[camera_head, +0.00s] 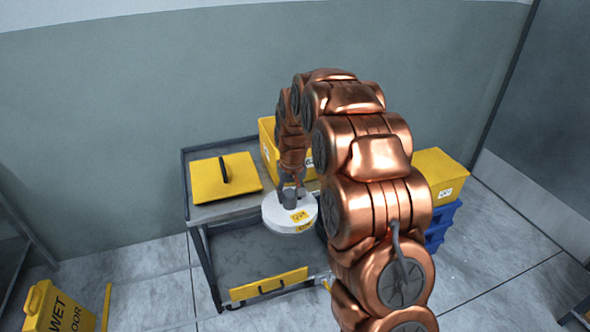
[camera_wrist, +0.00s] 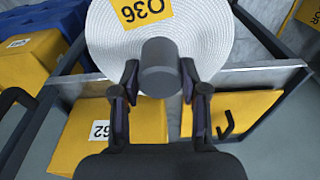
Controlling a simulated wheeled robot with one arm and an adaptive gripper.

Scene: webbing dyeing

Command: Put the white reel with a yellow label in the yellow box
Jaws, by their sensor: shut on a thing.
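The white reel (camera_head: 276,212) hangs in my gripper (camera_head: 291,190) in the head view, above the front edge of the cart. Its yellow label (camera_head: 300,216) faces up. In the wrist view the reel (camera_wrist: 205,35) shows a ribbed white top and the label (camera_wrist: 144,10) reading 036. My gripper (camera_wrist: 159,78) is shut on the reel's dark central knob (camera_wrist: 158,58). A yellow box (camera_head: 268,140) stands on the cart behind the gripper, partly hidden by my arm. It also shows at lower left in the wrist view (camera_wrist: 78,145), with a label ending in 62. Its inside is not visible.
A yellow panel with a dark handle (camera_head: 240,178) lies on the cart top (camera_head: 228,208) left of the box. Another yellow box (camera_head: 436,168) sits on blue crates (camera_head: 436,222) at right. A yellow wet-floor sign (camera_head: 45,308) stands front left.

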